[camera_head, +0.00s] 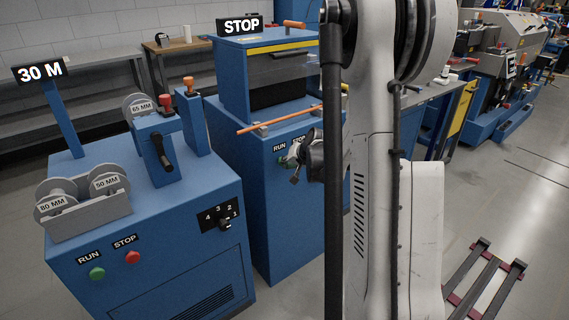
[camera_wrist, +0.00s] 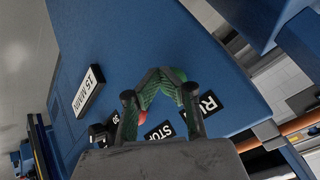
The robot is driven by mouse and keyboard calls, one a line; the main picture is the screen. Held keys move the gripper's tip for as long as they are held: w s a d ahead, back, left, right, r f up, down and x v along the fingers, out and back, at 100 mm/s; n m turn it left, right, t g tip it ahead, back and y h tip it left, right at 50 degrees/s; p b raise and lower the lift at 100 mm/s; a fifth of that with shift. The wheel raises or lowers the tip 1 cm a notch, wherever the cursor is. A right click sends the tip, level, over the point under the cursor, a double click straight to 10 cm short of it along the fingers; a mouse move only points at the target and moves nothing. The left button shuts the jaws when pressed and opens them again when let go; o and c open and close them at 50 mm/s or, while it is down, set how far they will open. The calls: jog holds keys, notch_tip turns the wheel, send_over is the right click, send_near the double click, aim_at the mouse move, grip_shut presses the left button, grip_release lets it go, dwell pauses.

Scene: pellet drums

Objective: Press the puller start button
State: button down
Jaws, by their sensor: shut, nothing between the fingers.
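My gripper (camera_head: 293,160) is in front of the blue middle machine (camera_head: 265,195), beside its RUN and STOP labels. In the wrist view my gripper (camera_wrist: 163,78) is shut, its green-padded fingers meeting at the tips. A green button (camera_wrist: 180,74) shows right at the fingertips, partly hidden by them; I cannot tell whether they touch. The RUN label (camera_wrist: 208,103) is close to it. A red button (camera_wrist: 142,118) is partly hidden behind a finger, near the STOP label (camera_wrist: 158,133). No label in view names the puller.
Left of it stands another blue machine (camera_head: 160,235) with its own green button (camera_head: 97,273), red button (camera_head: 132,257) and reels. An orange rod (camera_head: 290,120) crosses the middle machine above the labels. Open floor lies right.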

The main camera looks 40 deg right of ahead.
jog(key=shift+w, duration=0.45)
dwell(0.5)
dwell(0.3)
jog(key=shift+s, duration=1.15)
jog(key=shift+s, duration=0.15)
jog(key=s+b, duration=0.1)
jog(key=s, duration=0.3)
jog(key=shift+s+a, duration=0.15)
jog(key=shift+s, duration=0.2)
